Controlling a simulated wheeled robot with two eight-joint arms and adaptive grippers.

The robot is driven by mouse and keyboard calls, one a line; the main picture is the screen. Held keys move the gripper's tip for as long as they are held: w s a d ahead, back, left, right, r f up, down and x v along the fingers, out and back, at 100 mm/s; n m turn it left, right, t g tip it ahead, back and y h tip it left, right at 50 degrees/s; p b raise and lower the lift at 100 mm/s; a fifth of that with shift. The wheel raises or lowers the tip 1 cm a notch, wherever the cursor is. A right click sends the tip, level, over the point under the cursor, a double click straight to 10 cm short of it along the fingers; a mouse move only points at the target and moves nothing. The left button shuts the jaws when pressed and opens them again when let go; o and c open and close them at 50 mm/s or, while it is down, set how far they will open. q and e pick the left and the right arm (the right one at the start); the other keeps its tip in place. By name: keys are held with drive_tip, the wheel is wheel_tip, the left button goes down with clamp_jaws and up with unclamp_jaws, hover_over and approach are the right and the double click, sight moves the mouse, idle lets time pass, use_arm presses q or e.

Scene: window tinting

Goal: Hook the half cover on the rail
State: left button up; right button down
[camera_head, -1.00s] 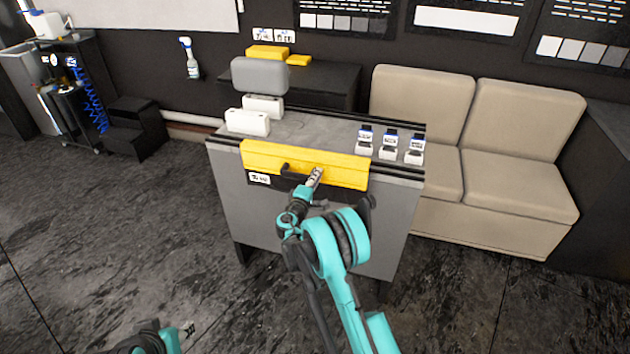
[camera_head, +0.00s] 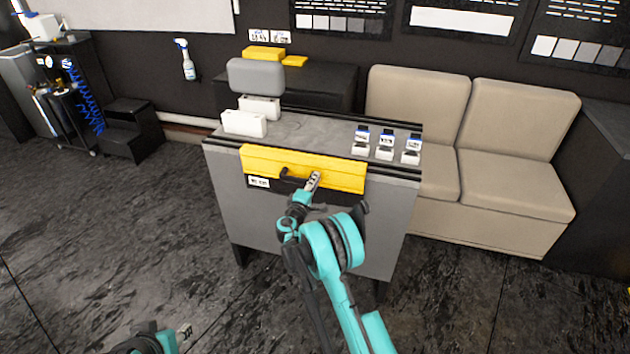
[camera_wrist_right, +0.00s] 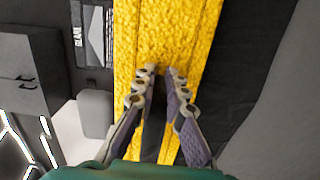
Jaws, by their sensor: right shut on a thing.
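The half cover is the fuzzy yellow strip (camera_head: 335,173) along the upper front of the grey cabinet (camera_head: 222,188). It lies lengthwise near the front edge of the top, where a dark rail (camera_head: 395,174) shows to its right. I cannot tell whether it is hooked on the rail. My right gripper (camera_head: 314,180) is shut on the cover near its middle. In the right wrist view its fingers (camera_wrist_right: 161,72) pinch the yellow cover (camera_wrist_right: 165,30). My left gripper (camera_head: 185,334) is low at the left, away from the cabinet, too small to read.
A black handle (camera_head: 287,176) is just left of my right gripper. A beige sofa (camera_head: 470,130) is to the right.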

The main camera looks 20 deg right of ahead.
drive_tip(key=c, duration=1.5)
unclamp_jaws()
drive_tip(key=v, duration=1.2)
